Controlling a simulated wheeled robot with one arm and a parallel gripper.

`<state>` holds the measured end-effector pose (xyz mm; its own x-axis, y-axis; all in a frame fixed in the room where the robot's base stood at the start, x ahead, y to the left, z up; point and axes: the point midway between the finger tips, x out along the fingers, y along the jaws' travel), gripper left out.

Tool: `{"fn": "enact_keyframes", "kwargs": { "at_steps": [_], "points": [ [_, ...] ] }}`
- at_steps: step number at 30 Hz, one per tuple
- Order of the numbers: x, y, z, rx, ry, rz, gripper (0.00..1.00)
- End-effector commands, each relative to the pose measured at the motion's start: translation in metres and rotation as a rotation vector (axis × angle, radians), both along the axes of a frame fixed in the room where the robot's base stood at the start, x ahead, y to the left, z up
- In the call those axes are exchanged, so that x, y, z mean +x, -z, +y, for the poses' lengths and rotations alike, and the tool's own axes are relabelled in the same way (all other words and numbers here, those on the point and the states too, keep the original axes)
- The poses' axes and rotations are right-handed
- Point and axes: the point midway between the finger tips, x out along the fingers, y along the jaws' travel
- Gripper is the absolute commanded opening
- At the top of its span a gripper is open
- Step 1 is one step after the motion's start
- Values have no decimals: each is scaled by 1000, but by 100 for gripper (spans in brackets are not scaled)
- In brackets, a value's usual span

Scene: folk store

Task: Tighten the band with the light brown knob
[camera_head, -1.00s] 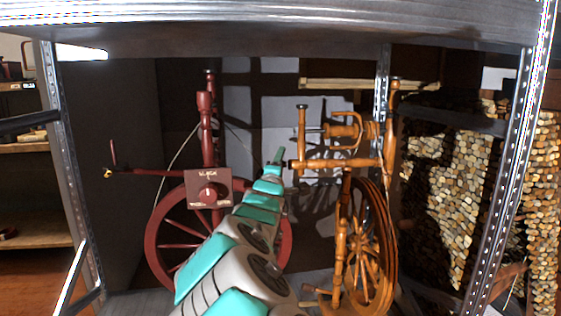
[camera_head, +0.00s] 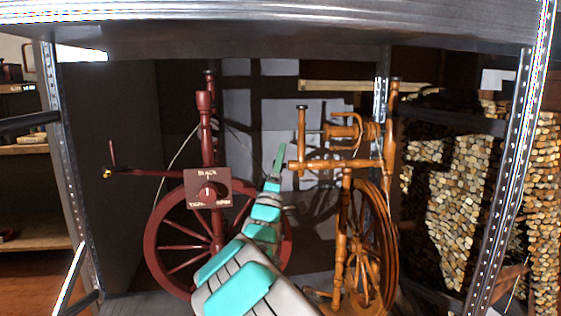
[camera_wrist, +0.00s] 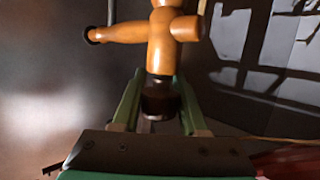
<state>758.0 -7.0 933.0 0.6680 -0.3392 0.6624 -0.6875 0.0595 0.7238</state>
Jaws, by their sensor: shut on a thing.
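The light brown spinning wheel (camera_head: 342,236) stands at the centre right of the head view. Its light brown knob, with a dark end (camera_wrist: 160,97), shows in the wrist view, joined to a turned light brown wooden piece (camera_wrist: 160,45). My gripper (camera_wrist: 159,100) has one green finger on each side of the dark end and is shut on it. In the head view my gripper (camera_head: 280,155) reaches the left end of the wheel's horizontal bar (camera_head: 330,165); the grip itself is too small to see there.
A dark red spinning wheel (camera_head: 172,225) stands close on the left, with a sign (camera_head: 200,197) reading "BLACK" in front. A metal shelf (camera_head: 280,20) hangs above, with metal posts (camera_head: 75,190) at the sides. Stacked firewood (camera_head: 460,200) is on the right.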

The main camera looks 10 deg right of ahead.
Motion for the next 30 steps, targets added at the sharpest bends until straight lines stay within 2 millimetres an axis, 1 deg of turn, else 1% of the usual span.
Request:
{"fn": "enact_keyframes", "kwargs": {
  "at_steps": [3, 12, 25, 26, 30],
  "points": [
    [1, 4, 0, -5, 0, -55, 0],
    [-2, -1, 0, -13, 1, -143, 0],
    [-3, -2, 1, -15, 0, -152, 0],
    [-3, -2, 1, -15, 0, -152, 45],
    [-3, -2, 0, -15, 0, -152, 61]
  ]
}}
